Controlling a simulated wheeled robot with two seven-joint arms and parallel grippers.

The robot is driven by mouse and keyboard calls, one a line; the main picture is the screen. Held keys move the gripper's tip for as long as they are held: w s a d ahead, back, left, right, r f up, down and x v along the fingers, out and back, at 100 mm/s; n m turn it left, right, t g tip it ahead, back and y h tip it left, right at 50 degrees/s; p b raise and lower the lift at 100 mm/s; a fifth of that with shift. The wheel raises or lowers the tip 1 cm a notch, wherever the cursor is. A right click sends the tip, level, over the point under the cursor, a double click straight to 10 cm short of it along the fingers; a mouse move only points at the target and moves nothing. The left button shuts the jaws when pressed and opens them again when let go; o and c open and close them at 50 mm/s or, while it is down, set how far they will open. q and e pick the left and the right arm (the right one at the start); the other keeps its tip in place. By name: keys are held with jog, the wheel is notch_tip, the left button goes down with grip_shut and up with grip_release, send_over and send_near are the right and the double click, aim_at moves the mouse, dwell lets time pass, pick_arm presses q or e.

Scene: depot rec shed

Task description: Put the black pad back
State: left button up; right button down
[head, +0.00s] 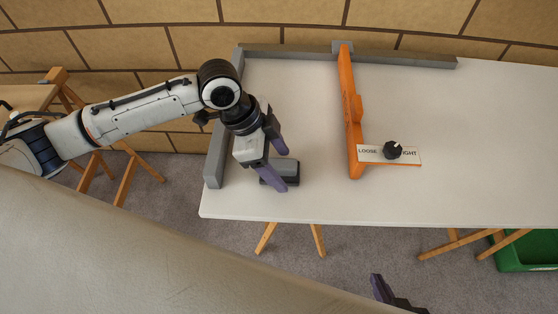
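A small dark block with a black top (291,167), which looks like the black pad, lies on the white table (480,110) near its front left. My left gripper (281,169) is over it, with its two purple fingers spread apart. One finger passes in front of the block and hides part of it. I cannot tell whether the fingers touch it.
An orange bar (352,110) crosses the table, with a LOOSE/TIGHT label plate and a black knob (392,150). Grey rails line the back (410,59) and left (216,150) edges. A green crate (525,250) is on the floor at right. The table's right part is clear.

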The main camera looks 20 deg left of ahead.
pick_arm(q)
jog(key=p+v, duration=0.1)
jog(key=v, duration=1.1)
jog(key=shift+s, duration=0.1)
